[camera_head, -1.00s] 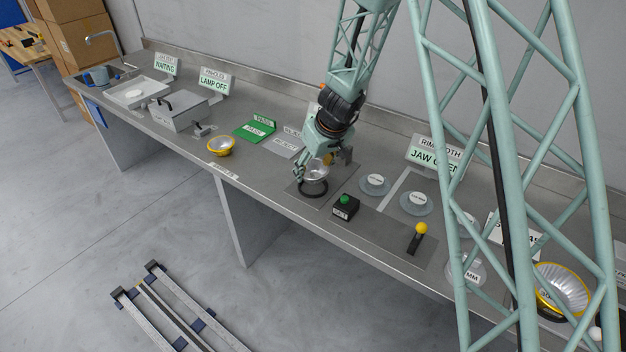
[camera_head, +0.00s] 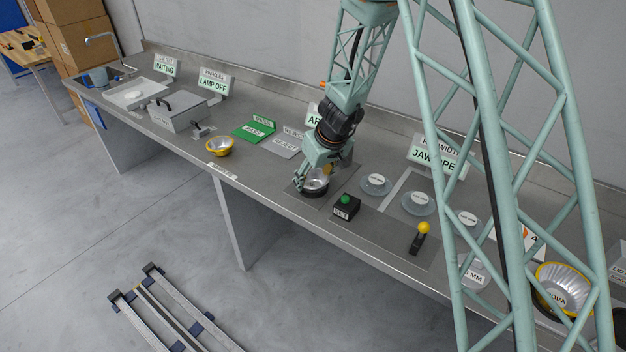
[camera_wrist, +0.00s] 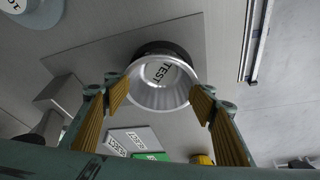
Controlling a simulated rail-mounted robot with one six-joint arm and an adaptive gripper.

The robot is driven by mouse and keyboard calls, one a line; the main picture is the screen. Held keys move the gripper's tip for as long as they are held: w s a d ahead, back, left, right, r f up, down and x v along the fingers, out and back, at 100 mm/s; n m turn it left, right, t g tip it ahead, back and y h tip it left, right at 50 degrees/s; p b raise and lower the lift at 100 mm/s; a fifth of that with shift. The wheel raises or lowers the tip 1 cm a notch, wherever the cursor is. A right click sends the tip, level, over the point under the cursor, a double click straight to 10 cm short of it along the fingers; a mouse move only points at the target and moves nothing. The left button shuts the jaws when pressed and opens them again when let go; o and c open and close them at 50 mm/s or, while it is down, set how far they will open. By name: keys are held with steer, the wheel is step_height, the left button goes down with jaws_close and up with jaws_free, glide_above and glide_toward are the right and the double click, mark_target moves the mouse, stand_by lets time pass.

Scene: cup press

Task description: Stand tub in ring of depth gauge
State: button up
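The tub (camera_head: 317,181) is a small silver metal cup. It sits low in the dark ring (camera_head: 315,194) of the depth gauge and looks about upright. In the wrist view, I look down into the tub (camera_wrist: 160,95), with TEST lettered on its bottom. The dark ring (camera_wrist: 160,47) shows behind its far rim. My gripper (camera_head: 314,176) is over the tub, its fingers on both sides. In the wrist view, the ribbed pads of my gripper (camera_wrist: 160,87) meet the tub's left and right rim. Whether the tub's base bears on the gauge is hidden.
A black box with a green button (camera_head: 346,205) stands close right of the ring. Two round discs (camera_head: 376,184) and a yellow-knobbed lever (camera_head: 421,232) are further right. A green PASS plate (camera_head: 254,131), a grey REJECT plate (camera_head: 283,146) and a yellow bowl (camera_head: 220,146) are left.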

steer(key=shift+f+b, duration=0.25)
steer(key=shift+b, duration=0.15)
steer(key=o, duration=0.6)
steer(key=shift+r+p, duration=0.25)
steer(key=shift+p, duration=0.15)
steer(key=shift+r, duration=0.3)
steer(key=p+v, duration=0.3)
steer(key=v, duration=0.8)
steer(key=shift+s+p, duration=0.25)
steer(key=shift+p, duration=0.05)
steer(key=shift+d+r, duration=0.15)
